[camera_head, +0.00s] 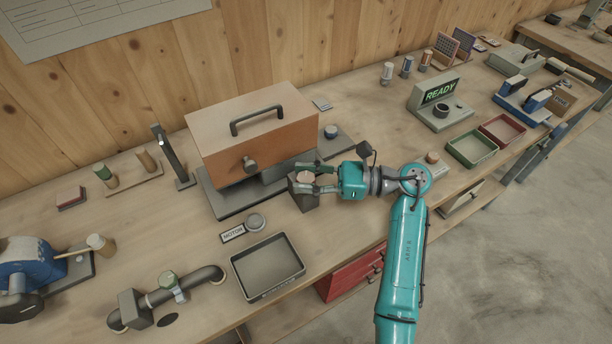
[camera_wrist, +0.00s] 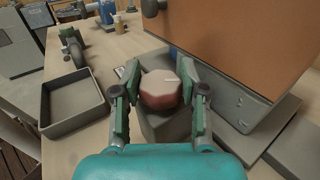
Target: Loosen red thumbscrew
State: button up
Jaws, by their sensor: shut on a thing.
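The red thumbscrew (camera_wrist: 160,90) has a faceted knob with a pale line on its top. It sits on top of a grey block (camera_wrist: 168,128) at the front of the feed mixer. My gripper (camera_wrist: 155,92) is shut on the thumbscrew, with one green-grey finger on each side of it. In the head view my gripper (camera_head: 305,180) reaches the block from the right, and the fingers partly hide the knob. The feed mixer's orange-brown housing (camera_head: 270,145) with a dark handle stands just behind.
A dark empty tray (camera_head: 267,291) lies at the front. Green (camera_head: 471,149) and red (camera_head: 503,131) trays and a READY display (camera_head: 440,92) are to the right.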

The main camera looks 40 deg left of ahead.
aim_at(306, 177)
jog(key=shift+n+g+h, duration=1.2)
jog(key=shift+g, duration=0.3)
jog(key=shift+h, duration=0.3)
jog(key=o, duration=1.2)
jog(key=shift+c, duration=0.2)
notch_tip(306, 177, up, 10)
jog(key=shift+f, duration=0.1)
